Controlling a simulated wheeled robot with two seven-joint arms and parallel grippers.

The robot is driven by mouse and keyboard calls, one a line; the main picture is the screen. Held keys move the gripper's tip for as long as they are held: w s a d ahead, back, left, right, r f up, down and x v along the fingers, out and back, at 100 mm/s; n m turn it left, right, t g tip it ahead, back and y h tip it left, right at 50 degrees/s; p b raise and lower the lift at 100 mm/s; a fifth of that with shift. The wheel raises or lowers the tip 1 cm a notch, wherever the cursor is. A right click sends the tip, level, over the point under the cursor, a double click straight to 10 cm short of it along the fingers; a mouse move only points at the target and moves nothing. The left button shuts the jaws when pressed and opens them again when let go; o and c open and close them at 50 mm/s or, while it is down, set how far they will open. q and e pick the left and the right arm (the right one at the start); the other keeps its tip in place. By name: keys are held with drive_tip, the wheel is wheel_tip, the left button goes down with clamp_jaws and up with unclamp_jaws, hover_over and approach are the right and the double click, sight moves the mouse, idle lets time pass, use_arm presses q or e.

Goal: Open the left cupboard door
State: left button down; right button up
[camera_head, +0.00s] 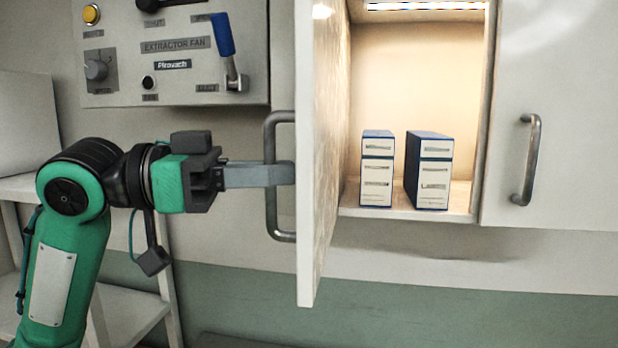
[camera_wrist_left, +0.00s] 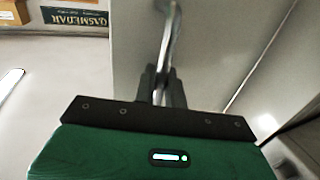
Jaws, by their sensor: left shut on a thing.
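The left cupboard door (camera_head: 311,150) stands swung open, seen nearly edge-on, with the lit inside of the cupboard (camera_head: 400,75) showing to its right. Its bar handle (camera_head: 271,220) is on the door's left side in the head view. My left gripper (camera_head: 280,174) comes in from the left and is shut on this handle. In the left wrist view the handle (camera_wrist_left: 168,45) runs down between the fingers (camera_wrist_left: 160,90), with the pale door face (camera_wrist_left: 215,50) behind. My right gripper is in neither view.
Two blue-and-white boxes (camera_head: 376,180) stand on the cupboard floor. The right cupboard door (camera_head: 570,110) is closed, with its own handle (camera_head: 527,160). A control panel (camera_head: 180,60) with knobs and a blue lever is on the wall above my left arm. White shelves (camera_head: 125,310) stand behind the arm.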

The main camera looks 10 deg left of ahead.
use_arm(q)
drive_tip(key=a, duration=0.2)
drive_tip(key=shift+w+a+r, duration=0.1)
drive_tip(key=shift+w+a, duration=0.25)
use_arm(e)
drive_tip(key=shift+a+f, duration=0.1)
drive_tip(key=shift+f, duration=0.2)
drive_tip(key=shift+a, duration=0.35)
use_arm(q)
drive_tip(key=c, duration=1.6)
unclamp_jaws()
drive_tip(key=shift+d, duration=0.1)
drive_tip(key=shift+o, duration=0.2)
drive_tip(key=shift+w, duration=0.1)
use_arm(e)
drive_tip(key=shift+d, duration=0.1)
